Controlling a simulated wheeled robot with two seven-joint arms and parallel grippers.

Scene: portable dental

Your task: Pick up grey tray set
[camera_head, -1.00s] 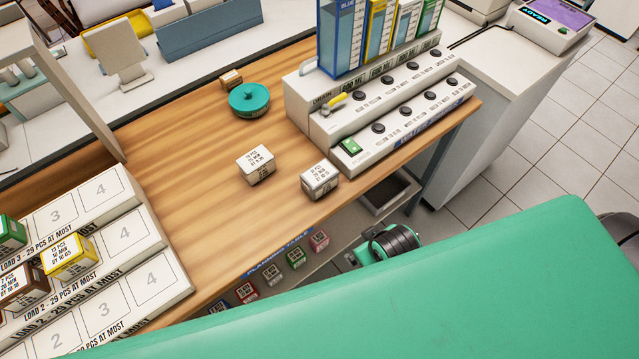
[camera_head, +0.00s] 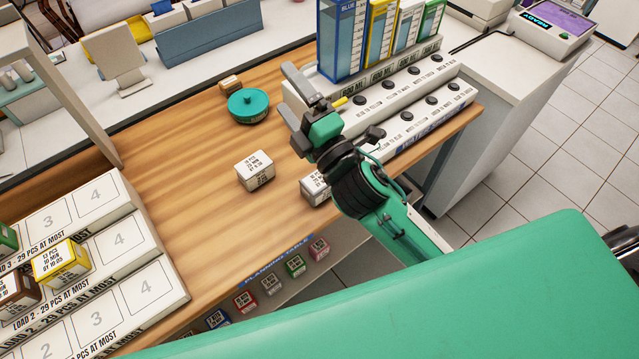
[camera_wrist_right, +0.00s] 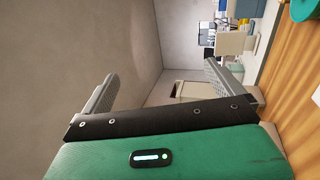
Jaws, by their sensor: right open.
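Two small pale grey-white boxes with printed labels sit on the wooden table. One grey box (camera_head: 255,171) stands clear near the middle. The other grey box (camera_head: 314,187) is near the front edge, partly hidden by my right arm. My right gripper (camera_head: 289,98) is open and empty, raised in front of the dispenser unit and apart from both boxes. In the right wrist view its two fingers (camera_wrist_right: 160,80) are spread with nothing between them, and neither box shows there. My left gripper is not in view.
A teal round container (camera_head: 249,106) and a small brown block (camera_head: 230,84) lie behind the boxes. The white dispenser unit (camera_head: 420,115) stands at right. Stepped racks (camera_head: 140,285) with coloured boxes are at left. The wooden table (camera_head: 185,150) between is clear.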

